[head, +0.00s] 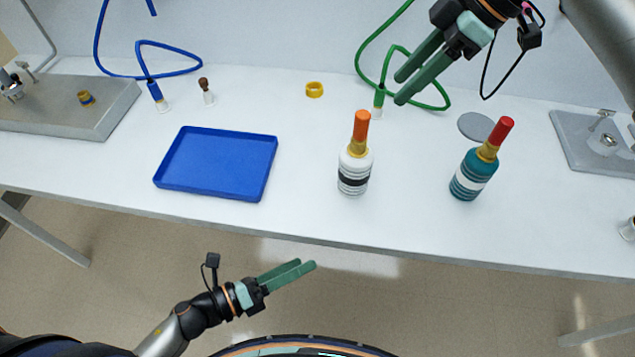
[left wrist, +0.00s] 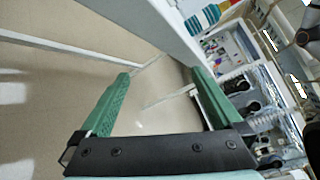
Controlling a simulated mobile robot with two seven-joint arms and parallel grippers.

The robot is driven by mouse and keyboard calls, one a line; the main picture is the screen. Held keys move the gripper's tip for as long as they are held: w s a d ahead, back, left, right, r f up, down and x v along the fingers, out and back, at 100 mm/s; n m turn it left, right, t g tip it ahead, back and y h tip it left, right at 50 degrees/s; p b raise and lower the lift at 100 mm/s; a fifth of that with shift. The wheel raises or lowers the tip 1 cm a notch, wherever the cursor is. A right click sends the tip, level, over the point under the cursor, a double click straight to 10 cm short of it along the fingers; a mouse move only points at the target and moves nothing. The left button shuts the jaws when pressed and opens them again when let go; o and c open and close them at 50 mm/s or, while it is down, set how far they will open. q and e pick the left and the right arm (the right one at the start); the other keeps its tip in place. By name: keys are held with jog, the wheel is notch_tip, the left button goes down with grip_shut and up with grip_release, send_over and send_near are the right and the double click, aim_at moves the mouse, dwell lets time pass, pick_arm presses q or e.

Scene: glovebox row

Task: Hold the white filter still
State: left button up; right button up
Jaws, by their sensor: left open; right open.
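The white filter (head: 354,172) stands upright on the table, with a black band, a brass-coloured neck and an orange top. My right gripper (head: 400,88) is open and empty above the table, behind the white filter and apart from it. My left gripper (head: 308,265) is open and empty in front of the table's front edge, below and left of the filter. In the left wrist view its two green fingers (left wrist: 160,95) are spread with nothing between them. The white filter cannot be made out in the left wrist view.
A teal filter (head: 468,180) with a red top stands right of the white one. A blue tray (head: 218,193) lies to its left. A yellow ring (head: 314,90), a green hose (head: 365,52) and a grey disc (head: 474,126) lie farther back. The table (head: 300,215) is clear between tray and white filter.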

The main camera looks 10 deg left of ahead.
pick_arm(q)
jog(key=s+d+r+m+g+h, duration=0.5)
jog(key=s+m+g, duration=0.2)
jog(key=m, duration=0.6)
jog(key=n+t+y, duration=0.2)
jog(key=t+y, duration=0.3)
jog(key=t, duration=0.4)
send_near(369, 155)
jog(key=f, duration=0.1)
jog(key=w+f, duration=0.1)
jog(key=a+f, duration=0.1)
jog(key=shift+w+a+f, duration=0.15)
jog(key=shift+f, duration=0.25)
jog(key=shift+w, duration=0.25)
jog(key=x, duration=1.2)
jog(key=shift+c, duration=0.4)
jog(key=c, duration=1.4)
